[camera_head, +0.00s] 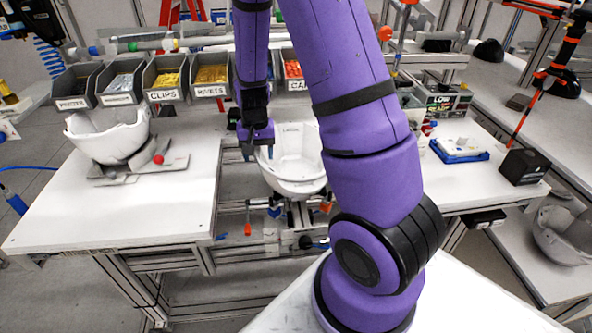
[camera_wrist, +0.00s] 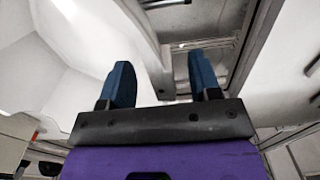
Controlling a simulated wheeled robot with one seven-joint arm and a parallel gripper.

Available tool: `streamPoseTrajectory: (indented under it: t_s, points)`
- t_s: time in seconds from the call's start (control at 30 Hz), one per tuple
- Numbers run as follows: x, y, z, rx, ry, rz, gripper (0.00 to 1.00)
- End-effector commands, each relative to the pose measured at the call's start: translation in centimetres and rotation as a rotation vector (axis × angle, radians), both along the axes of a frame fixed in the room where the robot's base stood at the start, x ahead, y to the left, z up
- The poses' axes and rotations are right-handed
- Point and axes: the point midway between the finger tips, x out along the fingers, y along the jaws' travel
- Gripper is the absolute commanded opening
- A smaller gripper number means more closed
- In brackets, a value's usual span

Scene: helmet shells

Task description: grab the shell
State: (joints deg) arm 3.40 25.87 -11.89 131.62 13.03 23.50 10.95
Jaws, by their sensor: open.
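A white helmet shell (camera_head: 293,165) sits in the middle of the bench, in a gap between two white tabletops, with fixture parts under it. My gripper (camera_head: 257,150) is at the shell's left rim in the head view; my arm hides part of the shell's right side. In the wrist view the two blue fingers of my gripper (camera_wrist: 163,85) are apart. The white shell (camera_wrist: 85,40) fills the upper left there, and its edge reaches between the fingers. I cannot tell whether either finger touches it.
Another white shell (camera_head: 108,135) stands on a stand on the left tabletop (camera_head: 150,205). Labelled parts bins (camera_head: 165,78) line the back. A blue-and-white tray (camera_head: 459,150) and a black box (camera_head: 524,167) are on the right. Another shell (camera_head: 565,232) lies at the far right, lower down.

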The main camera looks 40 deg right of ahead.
Motion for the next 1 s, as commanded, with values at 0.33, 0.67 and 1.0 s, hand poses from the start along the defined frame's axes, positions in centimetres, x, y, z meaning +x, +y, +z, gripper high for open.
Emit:
streamPoseTrajectory:
  t_s: [0.33,0.67,1.0]
  points:
    - [0.0,0.0,0.0,0.0,0.0,0.001,0.02]
    - [0.0,0.0,0.0,0.001,0.001,0.0,0.0]
    - [0.1,-0.8,2.0,0.0,-0.001,0.0,0.0]
